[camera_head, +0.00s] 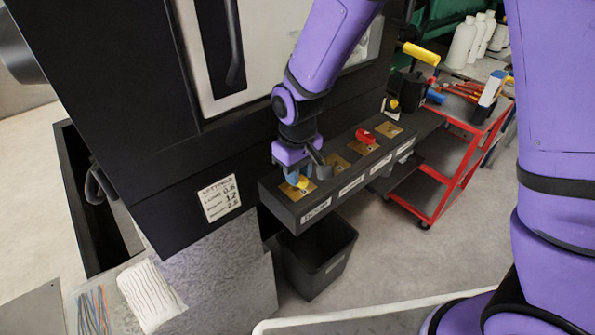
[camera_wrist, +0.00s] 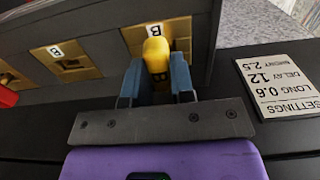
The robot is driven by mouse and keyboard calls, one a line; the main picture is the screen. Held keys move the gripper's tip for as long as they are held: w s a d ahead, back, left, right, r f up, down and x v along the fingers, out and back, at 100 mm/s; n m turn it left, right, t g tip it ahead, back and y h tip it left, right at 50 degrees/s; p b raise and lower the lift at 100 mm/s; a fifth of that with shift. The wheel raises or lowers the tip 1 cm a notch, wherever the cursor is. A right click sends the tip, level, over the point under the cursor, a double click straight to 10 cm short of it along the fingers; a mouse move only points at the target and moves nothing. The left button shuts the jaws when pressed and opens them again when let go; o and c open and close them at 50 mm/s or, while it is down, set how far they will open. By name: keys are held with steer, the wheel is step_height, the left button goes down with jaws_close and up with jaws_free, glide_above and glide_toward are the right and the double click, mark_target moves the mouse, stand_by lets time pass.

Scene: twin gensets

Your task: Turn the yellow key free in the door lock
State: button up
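The yellow key (camera_head: 302,183) stands at the nearest brass lock plate (camera_head: 291,192) on a black ledge (camera_head: 330,207). In the wrist view the yellow key (camera_wrist: 156,54) is upright at a brass plate (camera_wrist: 131,40) with a small white tag marked B. My gripper (camera_head: 295,178) is over that plate, pointing down. The key's lower part and the slot are hidden.
More brass plates (camera_head: 334,164) line the ledge, and a red key (camera_head: 365,136) stands at one of them. A settings card (camera_head: 219,198) is on the black cabinet to the left. A black bin (camera_head: 318,259) stands below. A red cart (camera_head: 452,160) with tools is at right.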

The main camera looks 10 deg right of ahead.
jaws_close()
steer(key=n, duration=0.4)
steer(key=shift+n, duration=0.3)
steer(key=n, duration=0.8)
steer(key=shift+n, duration=0.4)
steer(key=n, duration=0.5)
steer(key=o, duration=0.7)
jaws_free()
steer(key=shift+r, duration=0.15)
steer(key=shift+r, duration=3.6)
